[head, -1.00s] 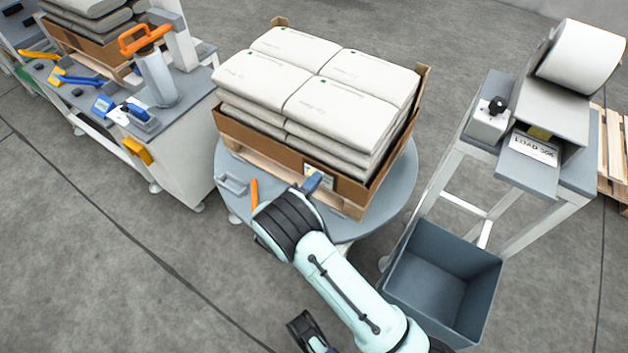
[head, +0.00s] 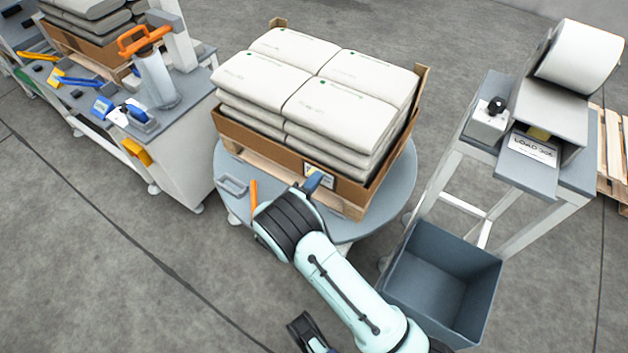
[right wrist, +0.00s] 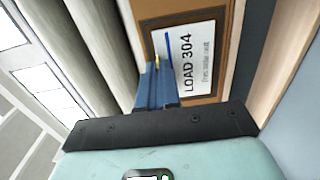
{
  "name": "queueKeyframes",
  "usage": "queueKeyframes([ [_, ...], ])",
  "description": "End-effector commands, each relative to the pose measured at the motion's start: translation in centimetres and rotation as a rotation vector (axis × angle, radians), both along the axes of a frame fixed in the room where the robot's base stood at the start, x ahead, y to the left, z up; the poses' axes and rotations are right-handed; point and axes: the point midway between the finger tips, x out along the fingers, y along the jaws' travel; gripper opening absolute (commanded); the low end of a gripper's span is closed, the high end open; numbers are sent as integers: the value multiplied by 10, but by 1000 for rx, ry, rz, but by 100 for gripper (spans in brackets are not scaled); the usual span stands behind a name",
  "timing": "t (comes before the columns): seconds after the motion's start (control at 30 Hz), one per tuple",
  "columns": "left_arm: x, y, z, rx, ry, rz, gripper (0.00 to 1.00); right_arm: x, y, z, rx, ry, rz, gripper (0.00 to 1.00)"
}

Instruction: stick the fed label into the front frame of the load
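The fed label (head: 533,149) lies on the grey plate of the label printer at right; its print starts with LOAD. The load (head: 318,95) is stacked white bags in a cardboard tray on a pallet. Its front frame (head: 320,176) is on the cardboard front; the right wrist view shows a white label (right wrist: 187,62) reading LOAD 304 there. My right gripper (head: 314,181) is at the frame; its blue fingers (right wrist: 157,85) look together at the label's edge. A small yellow bit shows at the tips; whether it is held is unclear. A dark part (head: 303,330) at the bottom may be my left gripper.
The load stands on a round grey turntable (head: 385,205). An open blue-grey bin (head: 440,280) stands between it and the printer stand (head: 555,180). A workbench (head: 180,140) with an orange-handled tool (head: 150,65) is at left. The floor at lower left is clear.

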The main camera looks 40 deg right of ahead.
Motion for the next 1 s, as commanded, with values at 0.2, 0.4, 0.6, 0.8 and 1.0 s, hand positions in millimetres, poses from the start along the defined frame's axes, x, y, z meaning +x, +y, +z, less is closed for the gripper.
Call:
queueKeyframes([
  [0.2,0,0,0,0,0,0,43,0,-2,0,0,0,0,0],
  [0.4,0,0,0,0,0,0,43,0,-2,0,-1,0,-1,0],
  [0.6,0,0,0,0,0,0,43,0,-2,0,0,-1,-1,32],
  [0.8,1,0,0,0,-2,-1,43,0,-1,0,0,0,0,32],
  [1.0,6,-1,6,1,-19,-2,43,-3,15,0,3,1,4,32],
])
